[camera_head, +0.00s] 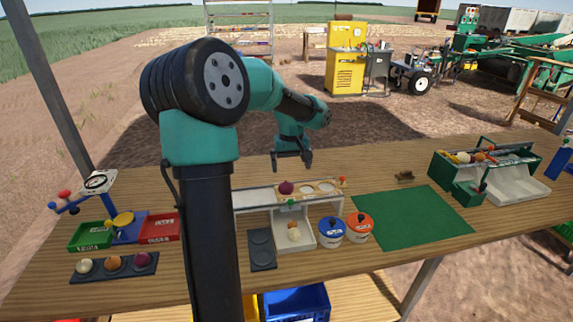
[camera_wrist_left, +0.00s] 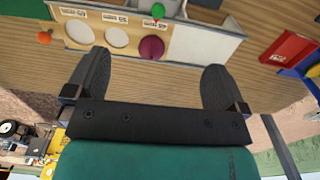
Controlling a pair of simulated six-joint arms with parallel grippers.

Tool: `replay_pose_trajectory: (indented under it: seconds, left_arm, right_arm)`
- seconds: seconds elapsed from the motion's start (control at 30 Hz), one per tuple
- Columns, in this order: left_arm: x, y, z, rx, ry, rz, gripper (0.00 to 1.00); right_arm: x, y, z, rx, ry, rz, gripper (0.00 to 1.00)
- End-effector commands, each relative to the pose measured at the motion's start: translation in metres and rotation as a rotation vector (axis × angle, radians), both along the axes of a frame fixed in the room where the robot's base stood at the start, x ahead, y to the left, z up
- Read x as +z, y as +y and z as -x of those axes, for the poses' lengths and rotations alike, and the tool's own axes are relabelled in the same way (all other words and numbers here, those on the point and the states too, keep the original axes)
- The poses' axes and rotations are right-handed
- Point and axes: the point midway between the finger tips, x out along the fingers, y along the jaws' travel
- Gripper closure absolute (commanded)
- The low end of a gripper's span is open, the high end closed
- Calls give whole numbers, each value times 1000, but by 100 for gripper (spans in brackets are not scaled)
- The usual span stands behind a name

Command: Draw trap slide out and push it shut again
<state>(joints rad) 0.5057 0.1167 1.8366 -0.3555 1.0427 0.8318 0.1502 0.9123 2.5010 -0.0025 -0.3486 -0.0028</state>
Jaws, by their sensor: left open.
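A white sorting stand (camera_head: 262,198) sits mid-table with a row of round seats along its top. A purple onion (camera_head: 286,187) rests in one seat; it also shows in the left wrist view (camera_wrist_left: 151,48). A green knob (camera_head: 291,203) is on the front below the onion. An orange knob (camera_head: 342,180) is at the stand's right end, also in the left wrist view (camera_wrist_left: 44,38). I cannot tell which knob belongs to the trap slide. My left gripper (camera_head: 291,165) is open and empty, pointing down behind the stand, apart from it. My right gripper is out of view.
A pale onion (camera_head: 293,234) lies in the chute below. Blue (camera_head: 332,230) and orange (camera_head: 359,226) lidded pots stand right of it. A green mat (camera_head: 415,217) is clear. A green caddy (camera_head: 465,170) stands far right, a scale (camera_head: 97,183) and red tray (camera_head: 160,228) left.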

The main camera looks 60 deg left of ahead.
Motion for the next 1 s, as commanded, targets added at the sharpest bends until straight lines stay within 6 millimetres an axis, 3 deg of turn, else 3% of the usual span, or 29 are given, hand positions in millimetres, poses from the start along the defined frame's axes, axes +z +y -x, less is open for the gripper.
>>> replay_pose_trajectory:
  seconds: [0.27,0.47,1.0]
  left_arm:
    - [-3,0,-1,-3,0,0,0]
    - [-16,-1,-1,-4,2,1,0]
    - [-97,-1,-1,-5,2,1,0]
  right_arm:
    - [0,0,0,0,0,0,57]
    - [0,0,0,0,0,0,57]
    - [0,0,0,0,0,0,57]
